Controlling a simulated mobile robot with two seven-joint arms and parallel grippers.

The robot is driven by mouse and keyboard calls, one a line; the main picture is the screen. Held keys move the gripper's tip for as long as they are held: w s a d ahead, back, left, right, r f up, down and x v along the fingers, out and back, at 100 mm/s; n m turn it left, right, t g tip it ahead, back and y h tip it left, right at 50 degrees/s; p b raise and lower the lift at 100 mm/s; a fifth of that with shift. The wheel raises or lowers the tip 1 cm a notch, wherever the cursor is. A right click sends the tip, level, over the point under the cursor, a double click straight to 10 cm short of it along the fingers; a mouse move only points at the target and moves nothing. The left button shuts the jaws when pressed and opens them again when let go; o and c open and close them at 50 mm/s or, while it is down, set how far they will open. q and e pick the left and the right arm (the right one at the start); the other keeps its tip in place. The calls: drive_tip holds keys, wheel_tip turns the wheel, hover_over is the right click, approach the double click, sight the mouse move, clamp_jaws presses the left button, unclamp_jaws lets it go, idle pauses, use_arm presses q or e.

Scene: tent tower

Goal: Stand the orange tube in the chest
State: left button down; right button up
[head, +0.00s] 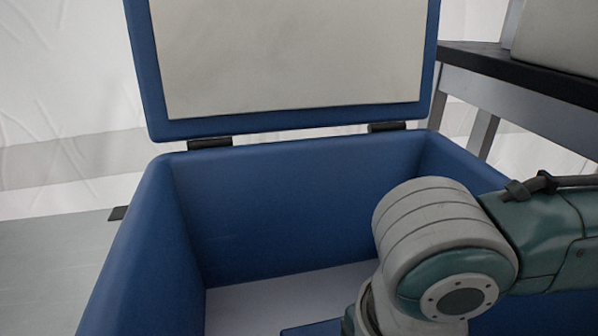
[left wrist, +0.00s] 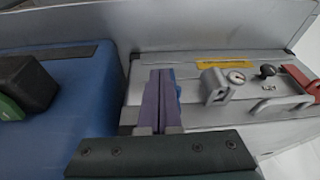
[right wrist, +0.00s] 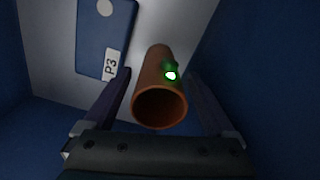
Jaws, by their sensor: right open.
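The blue chest (head: 285,205) stands open with its lid (head: 290,60) raised. My right arm reaches down into it, and the right gripper is hidden in the head view. In the right wrist view the orange tube (right wrist: 158,85) is inside the chest, its open end facing the camera and its far end toward the pale floor. It looks upright. A small green light shows on its side. My right gripper (right wrist: 160,85) is open, one finger on each side of the tube, with gaps visible. My left gripper (left wrist: 160,90) is shut and looks empty, outside the chest.
A blue panel labelled P3 (right wrist: 105,35) lies on the chest floor beside the tube. A grey bench (left wrist: 210,65) with a yellow strip, small fittings and a red item is below the left gripper. A dark-topped table (head: 520,75) stands right of the chest.

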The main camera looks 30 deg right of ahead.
use_arm(q)
wheel_tip(320, 180, up, 6)
drive_tip(key=p, duration=0.6)
drive_tip(key=shift+a, duration=0.1)
use_arm(e)
wheel_tip(320, 180, up, 12)
drive_tip(key=shift+r, duration=0.15)
